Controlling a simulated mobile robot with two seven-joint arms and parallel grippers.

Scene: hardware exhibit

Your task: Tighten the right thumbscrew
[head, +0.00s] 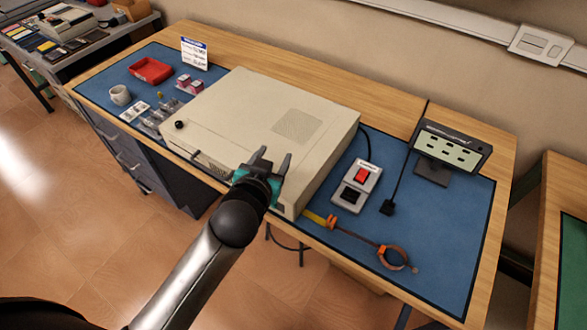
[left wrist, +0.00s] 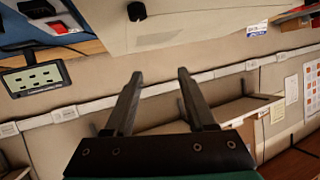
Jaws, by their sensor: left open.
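The beige case (head: 250,110) lies on the blue mat. A black round thumbscrew (head: 179,124) shows at its front left. In the left wrist view, which is upside down, a dark knob (left wrist: 136,11) stands on the case (left wrist: 195,18); it looks like the right thumbscrew. In the head view I cannot make that one out, as my left gripper covers that corner. My left gripper (head: 270,156) is open and empty over the case's front right corner. Its fingers (left wrist: 158,85) also show in the wrist view, apart from the knob. My right gripper is not in view.
Right of the case are a switch box (head: 356,183) with a red button, an orange wrist strap (head: 393,257) and a small display (head: 450,147). At left are a mug (head: 120,95), a red tray (head: 151,70), small parts and a sign (head: 194,52).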

